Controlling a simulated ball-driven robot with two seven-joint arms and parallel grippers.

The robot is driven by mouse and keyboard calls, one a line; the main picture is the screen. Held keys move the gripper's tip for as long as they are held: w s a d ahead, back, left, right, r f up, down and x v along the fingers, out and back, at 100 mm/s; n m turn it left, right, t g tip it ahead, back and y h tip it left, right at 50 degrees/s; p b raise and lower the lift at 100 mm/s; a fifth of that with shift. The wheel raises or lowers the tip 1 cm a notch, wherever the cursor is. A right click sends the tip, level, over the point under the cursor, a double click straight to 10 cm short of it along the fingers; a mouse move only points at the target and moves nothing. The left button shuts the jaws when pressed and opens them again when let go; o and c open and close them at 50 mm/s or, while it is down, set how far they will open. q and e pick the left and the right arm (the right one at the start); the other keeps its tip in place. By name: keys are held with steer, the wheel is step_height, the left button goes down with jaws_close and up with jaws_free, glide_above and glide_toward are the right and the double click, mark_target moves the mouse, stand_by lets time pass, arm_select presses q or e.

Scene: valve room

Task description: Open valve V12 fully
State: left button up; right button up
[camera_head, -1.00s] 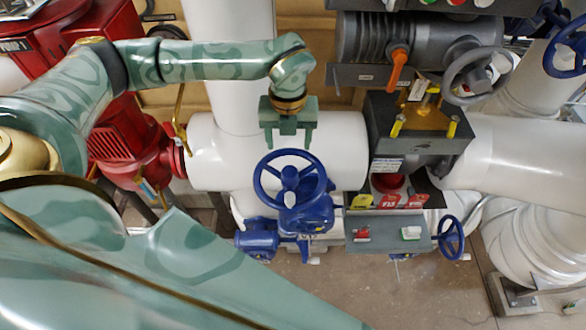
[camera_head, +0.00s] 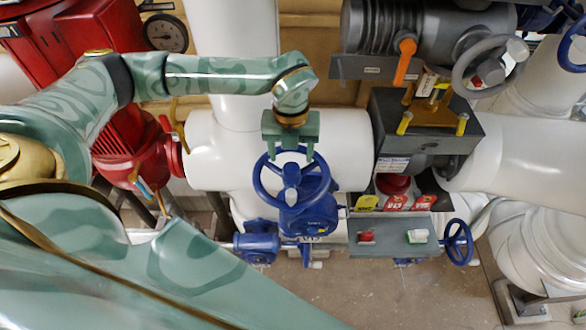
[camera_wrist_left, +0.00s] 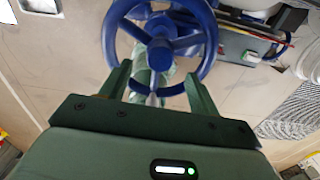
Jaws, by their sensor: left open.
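In the left wrist view the wheel (camera_wrist_left: 158,42) shows just beyond and between the open fingers (camera_wrist_left: 157,88), with nothing clamped. Contact is not clear. My right gripper is not in view.
Right of the wheel is a grey panel (camera_head: 392,240) with a red and a green button, tags above it, and a small blue handwheel (camera_head: 458,242). An orange lever (camera_head: 404,62) and grey handwheel (camera_head: 490,64) sit higher up. A red pump (camera_head: 130,150) stands left.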

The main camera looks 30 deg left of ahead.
arm_select(q)
steer(key=m, duration=0.1)
steer(key=m+p, duration=0.1)
steer(key=m, duration=0.1)
steer(key=shift+r+m, duration=0.25)
steer(key=shift+m, duration=0.15)
steer(key=m+p, duration=0.1)
steer(key=m, duration=0.2)
steer(key=shift+f, duration=0.1)
steer(key=shift+m, duration=0.5)
steer(key=m+p, duration=0.2)
steer(key=m, duration=0.5)
steer(key=shift+m+p, duration=0.35)
steer(key=shift+m, duration=0.05)
steer(key=shift+f, duration=0.1)
steer(key=shift+f, duration=0.1)
